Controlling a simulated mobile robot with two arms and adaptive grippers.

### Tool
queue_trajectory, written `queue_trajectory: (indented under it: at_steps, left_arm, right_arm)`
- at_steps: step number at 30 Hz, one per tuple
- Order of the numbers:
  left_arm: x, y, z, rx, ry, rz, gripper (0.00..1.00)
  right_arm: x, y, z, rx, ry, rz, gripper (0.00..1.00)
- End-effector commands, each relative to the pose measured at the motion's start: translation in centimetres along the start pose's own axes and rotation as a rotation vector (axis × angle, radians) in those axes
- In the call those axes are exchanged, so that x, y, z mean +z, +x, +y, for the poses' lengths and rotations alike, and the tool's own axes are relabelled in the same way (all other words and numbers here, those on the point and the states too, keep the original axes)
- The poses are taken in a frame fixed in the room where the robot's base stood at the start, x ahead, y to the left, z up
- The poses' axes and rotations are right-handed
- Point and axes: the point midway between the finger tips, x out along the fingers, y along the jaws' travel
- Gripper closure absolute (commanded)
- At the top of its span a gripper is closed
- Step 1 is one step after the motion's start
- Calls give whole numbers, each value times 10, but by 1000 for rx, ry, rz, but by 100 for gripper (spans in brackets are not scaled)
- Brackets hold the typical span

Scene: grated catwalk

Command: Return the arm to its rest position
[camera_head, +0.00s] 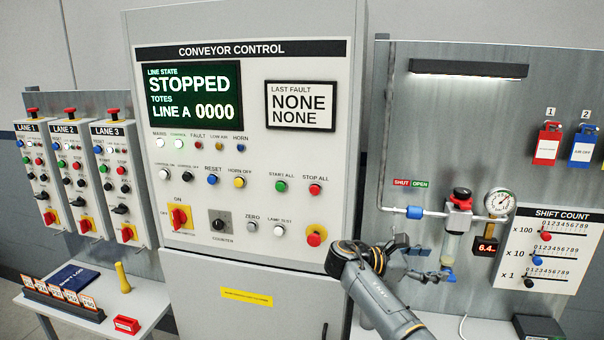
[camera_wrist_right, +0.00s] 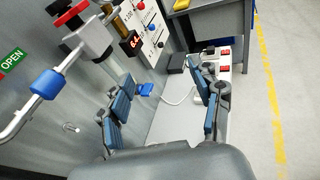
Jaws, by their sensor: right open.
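My right arm (camera_head: 385,300) reaches up from the bottom of the head view, in front of the gap between the conveyor control cabinet and the air panel. Its gripper (camera_head: 428,262) is in front of the lower left of the air panel, just left of a small blue part (camera_head: 447,273) below the regulator. In the right wrist view the gripper (camera_wrist_right: 163,100) has its blue-padded fingers spread wide with nothing between them. The same blue part (camera_wrist_right: 146,89) shows beyond the fingers; the distance is hard to tell. My left gripper is not in view.
The control cabinet (camera_head: 245,220) reads STOPPED. The air panel carries a pipe with a blue valve (camera_head: 414,212), a red-topped regulator (camera_head: 460,205), a gauge (camera_head: 499,202) and a shift count board (camera_head: 550,250). A side table (camera_head: 145,300) stands left. In the wrist view a white shelf (camera_wrist_right: 185,125) lies below.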

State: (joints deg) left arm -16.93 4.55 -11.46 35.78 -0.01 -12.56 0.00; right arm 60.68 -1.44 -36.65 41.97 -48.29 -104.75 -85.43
Motion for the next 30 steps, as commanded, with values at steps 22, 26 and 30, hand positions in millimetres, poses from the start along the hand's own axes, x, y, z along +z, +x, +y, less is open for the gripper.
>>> queue_trajectory:
  at_steps: [22, 26, 30]
  left_arm:
    - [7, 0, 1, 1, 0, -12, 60]
    - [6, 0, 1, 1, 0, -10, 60]
    - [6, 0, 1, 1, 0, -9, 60]
  right_arm:
    - [-277, -67, -287, -425, 898, 987, 36]
    - [-269, -80, -335, -572, 1063, 1063, 36]
    - [-256, -90, -368, -684, 1181, 1105, 36]
